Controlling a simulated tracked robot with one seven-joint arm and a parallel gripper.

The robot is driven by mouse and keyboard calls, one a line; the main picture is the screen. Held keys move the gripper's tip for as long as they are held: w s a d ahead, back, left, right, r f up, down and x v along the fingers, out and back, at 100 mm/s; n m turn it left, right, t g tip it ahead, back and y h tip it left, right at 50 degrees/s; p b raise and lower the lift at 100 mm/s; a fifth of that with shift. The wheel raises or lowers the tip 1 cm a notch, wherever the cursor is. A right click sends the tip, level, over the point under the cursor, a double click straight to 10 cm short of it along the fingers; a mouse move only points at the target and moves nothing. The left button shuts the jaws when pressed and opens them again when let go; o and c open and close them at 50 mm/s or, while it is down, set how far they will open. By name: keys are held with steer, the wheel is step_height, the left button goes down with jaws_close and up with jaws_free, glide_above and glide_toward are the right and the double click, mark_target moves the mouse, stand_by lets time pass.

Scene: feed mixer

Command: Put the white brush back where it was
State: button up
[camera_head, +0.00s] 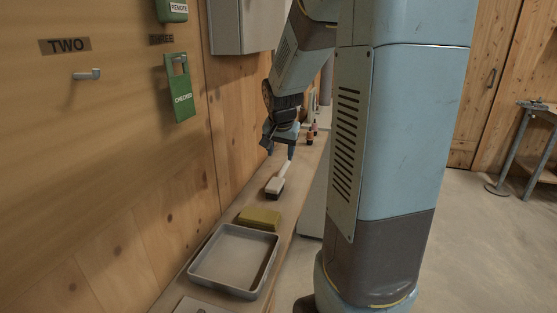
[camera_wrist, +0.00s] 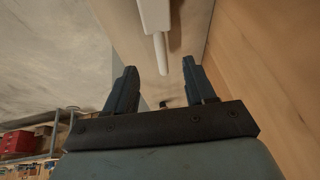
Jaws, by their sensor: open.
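The white brush (camera_head: 274,186) lies on the narrow wooden shelf (camera_head: 305,187) along the wall, its handle pointing away toward my gripper. My gripper (camera_head: 280,151) is open, near the end of the brush handle. In the wrist view the brush (camera_wrist: 155,15) shows at the top, with its handle end reaching down toward the gap between the fingers (camera_wrist: 160,72). The fingers do not appear to be closed on it. Whether the handle tip is between them or just short of them, I cannot tell.
A yellow sponge-like block (camera_head: 259,218) and a grey tray (camera_head: 234,260) stand on the near shelf. Small bottles (camera_head: 311,134) stand beyond my gripper. A hook (camera_head: 87,75) under sign TWO (camera_head: 66,45) is empty; a green CHECKED tag (camera_head: 181,92) hangs beside it.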

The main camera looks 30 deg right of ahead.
steer(key=s+a+r+n, duration=0.3)
steer(key=s+a, duration=0.1)
steer(key=s, duration=0.4)
steer(key=s+a+r+n+t+y, duration=0.1)
steer(key=s+a+r+n, duration=0.2)
steer(key=s+a, duration=0.2)
steer(key=s+a+r+n+y, duration=0.1)
steer(key=s+a, duration=0.4)
steer(key=s, duration=0.5)
step_height(320, 180, up, 2)
steer(key=shift+s+n, duration=0.35)
steer(key=shift+n, duration=0.55)
steer(key=shift+c, duration=0.5)
